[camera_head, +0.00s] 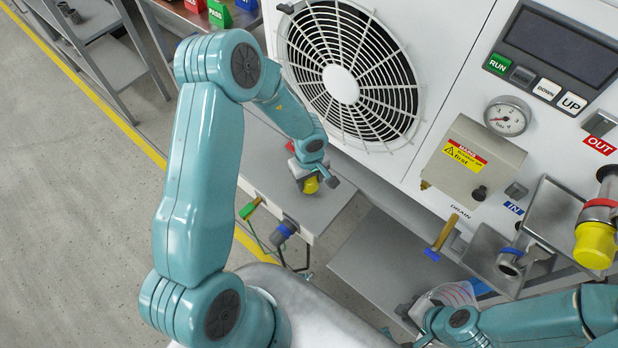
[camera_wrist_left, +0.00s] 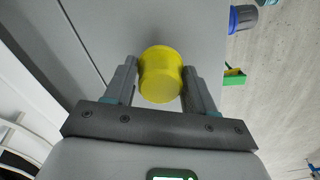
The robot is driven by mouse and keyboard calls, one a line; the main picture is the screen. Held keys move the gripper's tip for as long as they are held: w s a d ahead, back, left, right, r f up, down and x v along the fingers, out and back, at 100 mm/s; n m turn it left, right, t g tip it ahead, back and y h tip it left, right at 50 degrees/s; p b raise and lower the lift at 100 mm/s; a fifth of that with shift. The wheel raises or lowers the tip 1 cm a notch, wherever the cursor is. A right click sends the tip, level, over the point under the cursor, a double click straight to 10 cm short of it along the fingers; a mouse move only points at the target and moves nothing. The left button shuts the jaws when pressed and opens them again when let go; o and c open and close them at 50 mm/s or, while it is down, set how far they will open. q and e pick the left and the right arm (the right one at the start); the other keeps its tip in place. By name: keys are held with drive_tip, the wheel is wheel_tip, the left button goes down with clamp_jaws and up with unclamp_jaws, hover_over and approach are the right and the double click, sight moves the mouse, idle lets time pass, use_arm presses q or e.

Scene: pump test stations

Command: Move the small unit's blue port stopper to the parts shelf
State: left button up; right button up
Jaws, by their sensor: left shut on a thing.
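My left gripper (camera_head: 318,183) is shut on a yellow stopper (camera_head: 311,185). In the left wrist view the stopper (camera_wrist_left: 161,75) is a short yellow cylinder between the two fingers (camera_wrist_left: 160,88). It is over a grey shelf (camera_head: 262,165) below the fan; I cannot tell whether it touches the shelf. On the large unit at right, a pipe with a blue ring (camera_head: 509,262) is open below the IN label. A second yellow stopper (camera_head: 595,246) caps the red-ringed OUT pipe. My right gripper (camera_head: 410,322) is low at the bottom, partly hidden; its jaw state is unclear.
A grey coupling with a blue ring (camera_head: 284,231) and a green-handled valve (camera_head: 249,209) stick out at the shelf's front. The fan grille (camera_head: 345,75) stands behind. A blue-and-yellow handle (camera_head: 440,238) is under the yellow-labelled box (camera_head: 470,160). The floor at left is clear.

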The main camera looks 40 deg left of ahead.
use_arm(q)
drive_tip(key=shift+f, duration=0.4)
drive_tip(key=o, duration=1.3)
drive_tip(key=shift+c, duration=0.2)
wheel_tip(320, 180, up, 16)
drive_tip(key=p, duration=0.5)
drive_tip(key=shift+r, duration=0.15)
